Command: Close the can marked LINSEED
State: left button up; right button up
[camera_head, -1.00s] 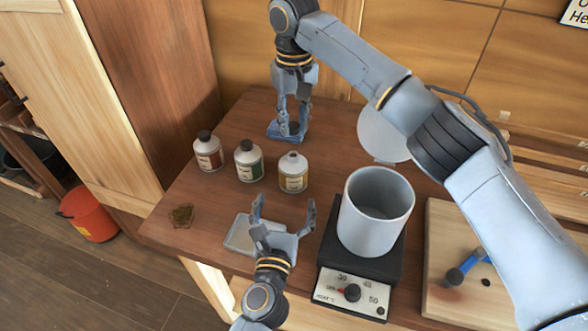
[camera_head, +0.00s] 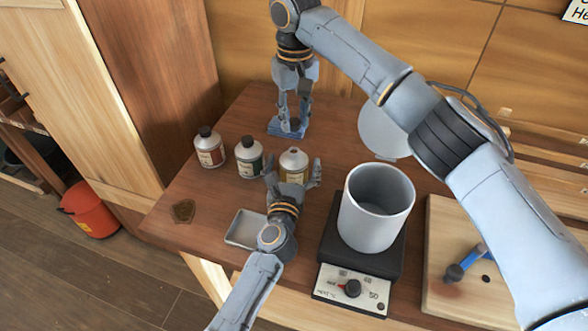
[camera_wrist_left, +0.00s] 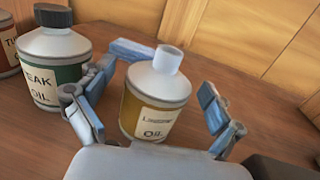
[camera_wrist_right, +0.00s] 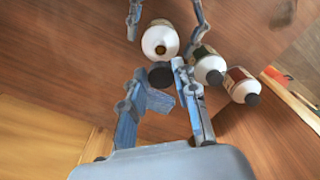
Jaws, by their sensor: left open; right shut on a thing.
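The LINSEED can (camera_head: 293,166) stands upright on the table, with a yellow label and a pale bare neck without a cap. Its label reads in the left wrist view (camera_wrist_left: 150,105); its open mouth shows in the right wrist view (camera_wrist_right: 160,40). My left gripper (camera_head: 294,170) is open, its fingers on either side of the can, with gaps visible in the left wrist view. My right gripper (camera_head: 288,130) is behind the can, shut on a black cap (camera_wrist_right: 160,76), which is apart from the can's mouth. The cap is hidden in the head view.
A green-labelled TEAK OIL can (camera_head: 249,158) and a red-labelled can (camera_head: 209,149), both black-capped, stand to the left. A shallow tray (camera_head: 243,229) lies in front. A large grey pot (camera_head: 375,215) on a hotplate (camera_head: 352,288) stands to the right.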

pick_arm(q)
jog(key=shift+w, duration=0.45)
jog(key=c, duration=1.8)
pick_arm(e)
send_over(295, 151)
jog(key=shift+f, duration=2.45)
jog(key=shift+f, duration=0.15)
jog(key=shift+f, duration=0.7)
jog(key=shift+f, duration=0.55)
